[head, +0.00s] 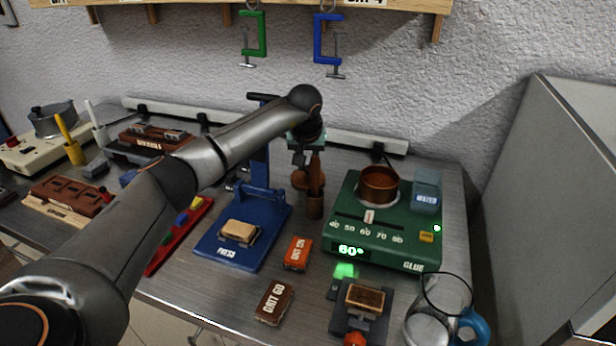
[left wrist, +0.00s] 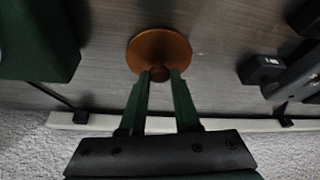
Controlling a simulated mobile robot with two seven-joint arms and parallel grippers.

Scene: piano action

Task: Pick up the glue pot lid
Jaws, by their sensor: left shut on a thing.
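The glue pot lid is a copper-coloured disc with a small knob, seen in the left wrist view (left wrist: 158,48). My left gripper (left wrist: 160,76) is shut on the lid's knob, one finger on each side. In the head view the gripper (head: 302,160) is between the blue press and the green glue heater, with the lid (head: 299,179) below it, partly hidden by a brown upright piece. I cannot tell whether the lid touches the bench. The copper glue pot (head: 379,184) stands uncovered on the glue heater (head: 350,228). My right gripper is out of view.
The blue press (head: 262,205) stands left of the lid. A water container (head: 426,190) sits on the heater's right side. Grit blocks (head: 297,252) and a glass jug (head: 440,305) are nearer the front. Two clamps (head: 327,40) hang on the wall behind.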

